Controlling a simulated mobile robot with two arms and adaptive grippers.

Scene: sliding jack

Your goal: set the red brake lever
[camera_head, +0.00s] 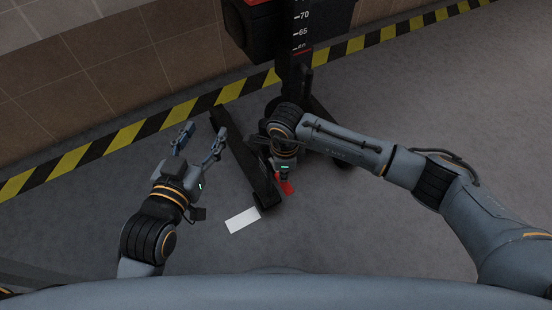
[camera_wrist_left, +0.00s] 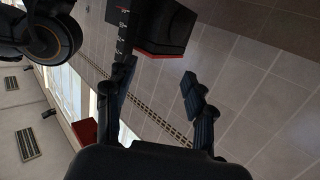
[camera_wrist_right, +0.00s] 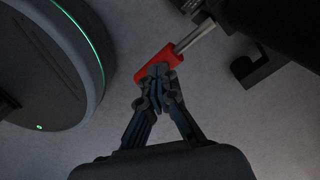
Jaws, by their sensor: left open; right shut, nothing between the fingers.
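The red brake lever (camera_head: 286,187) shows low by the jack's foot in the head view. In the right wrist view its red grip (camera_wrist_right: 150,72) sits on a metal rod that runs up to the right into a dark part. My right gripper (camera_wrist_right: 158,76) is shut with nothing between its fingers. Its fingertips overlap the red grip in that view; I cannot tell whether they touch it. In the head view my right wrist hides most of that gripper. My left gripper (camera_head: 202,140) is open and empty, left of the jack's dark leg (camera_head: 243,158).
The jack's dark mast (camera_head: 294,75) with a height scale stands at the back, with a dark block (camera_head: 250,30) beside it. A yellow-black floor stripe (camera_head: 125,137) runs along the tiled wall. A white rectangle (camera_head: 243,219) lies near the leg. Floor at the right is clear.

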